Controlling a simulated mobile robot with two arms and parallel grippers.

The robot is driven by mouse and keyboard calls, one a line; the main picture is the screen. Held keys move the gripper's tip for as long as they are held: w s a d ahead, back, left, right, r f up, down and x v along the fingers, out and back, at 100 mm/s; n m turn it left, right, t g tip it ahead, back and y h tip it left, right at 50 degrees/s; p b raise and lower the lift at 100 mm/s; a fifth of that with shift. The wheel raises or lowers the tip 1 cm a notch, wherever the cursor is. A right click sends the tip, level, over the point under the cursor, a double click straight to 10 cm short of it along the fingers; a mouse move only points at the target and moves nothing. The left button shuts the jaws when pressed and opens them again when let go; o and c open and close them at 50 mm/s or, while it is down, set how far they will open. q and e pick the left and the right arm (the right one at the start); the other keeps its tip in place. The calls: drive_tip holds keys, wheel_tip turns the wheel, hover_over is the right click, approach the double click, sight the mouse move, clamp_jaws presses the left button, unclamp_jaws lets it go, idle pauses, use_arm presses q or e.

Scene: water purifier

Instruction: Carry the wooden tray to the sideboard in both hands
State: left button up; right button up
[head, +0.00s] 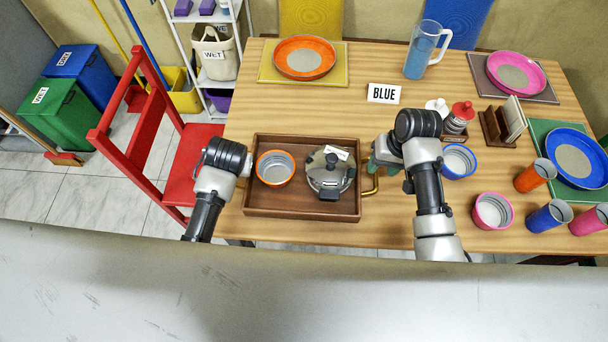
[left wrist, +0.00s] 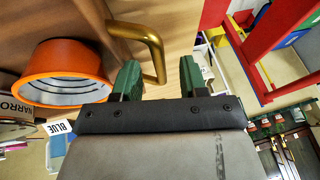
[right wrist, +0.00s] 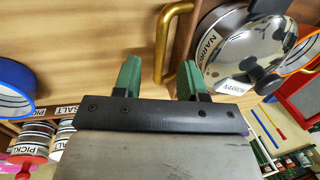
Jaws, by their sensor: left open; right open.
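The wooden tray (head: 300,206) lies flat near the table's front edge, left of centre. It holds an orange bowl (head: 275,168) and a lidded steel pot (head: 330,172). My right gripper (head: 377,164) is open at the tray's right brass handle (head: 372,184); in the right wrist view that handle (right wrist: 163,40) lies between the spread green fingers. My left gripper (left wrist: 160,82) is open; in the left wrist view the left brass handle (left wrist: 152,48) reaches between its fingers. In the head view the left fingers and left handle are hidden by my wrist.
The table (head: 360,120) also bears a blue bowl (head: 458,161), a pink bowl (head: 492,211), cups, plates and a blue-filled pitcher (head: 425,50). A red chair (head: 165,140) stands close left of the table. A white shelf (head: 205,60) stands behind it.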

sight(376, 173)
use_arm(q)
drive_tip(key=shift+x, duration=2.25)
use_arm(e)
drive_tip(key=shift+a+f, duration=0.25)
drive_tip(key=shift+f, duration=0.9)
drive_tip(key=shift+a+f, duration=0.2)
drive_tip(key=shift+f, duration=0.9)
use_arm(q)
clamp_jaws()
use_arm(e)
clamp_jaws()
use_arm(q)
drive_tip(key=shift+r, duration=0.1)
use_arm(e)
drive_tip(key=shift+r, duration=0.1)
